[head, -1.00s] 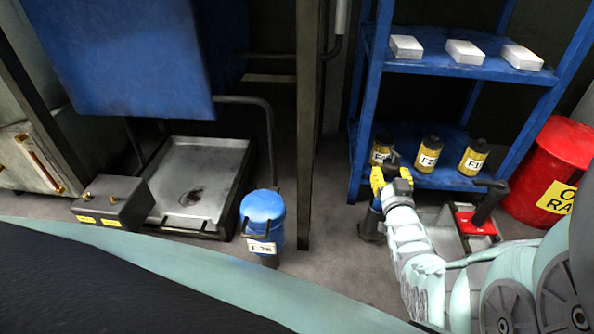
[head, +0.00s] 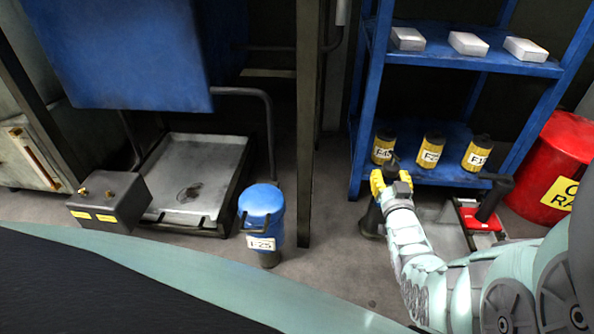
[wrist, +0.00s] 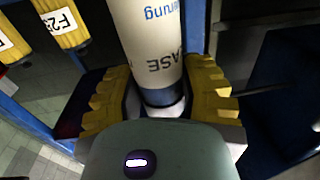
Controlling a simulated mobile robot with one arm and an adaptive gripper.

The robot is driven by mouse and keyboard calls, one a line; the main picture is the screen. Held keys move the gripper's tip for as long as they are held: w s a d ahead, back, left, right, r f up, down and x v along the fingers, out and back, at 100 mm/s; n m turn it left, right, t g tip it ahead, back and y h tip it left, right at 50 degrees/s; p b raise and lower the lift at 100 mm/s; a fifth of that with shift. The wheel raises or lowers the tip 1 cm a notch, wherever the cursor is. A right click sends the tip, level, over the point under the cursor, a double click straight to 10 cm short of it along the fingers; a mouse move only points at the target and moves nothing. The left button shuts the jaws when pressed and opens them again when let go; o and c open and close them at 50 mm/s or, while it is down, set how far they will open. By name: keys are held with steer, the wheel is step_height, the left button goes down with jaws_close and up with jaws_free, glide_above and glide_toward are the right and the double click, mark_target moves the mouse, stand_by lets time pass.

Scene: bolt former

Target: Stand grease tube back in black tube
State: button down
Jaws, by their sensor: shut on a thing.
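The grease tube (wrist: 150,45) is a cream cylinder with upside-down blue and dark lettering in the wrist view. My gripper (wrist: 162,98) is shut on it, with one yellow finger on each side near its narrower pale end. In the head view my gripper (head: 390,182) is low, in front of the blue shelf; the grease tube cannot be made out there. A black tube (head: 371,221) stands upright on the floor, just below and left of my gripper. Its mouth is hidden, so I cannot tell whether the grease tube is inside it.
The blue shelf (head: 440,60) holds white boxes above and yellow labelled canisters (head: 430,152) below. A metal tray with a red object (head: 478,216) lies right of my arm, near a red drum (head: 552,170). A blue canister (head: 262,215) stands left of a dark post (head: 306,130).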

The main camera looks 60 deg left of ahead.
steer(key=shift+f, duration=0.1)
steer(key=shift+c, duration=2.4)
jaws_free()
steer(key=shift+w, duration=0.1)
steer(key=shift+f, duration=0.1)
steer(key=shift+s+d, duration=0.2)
steer(key=v, duration=1.1)
steer(key=shift+s+d, duration=0.2)
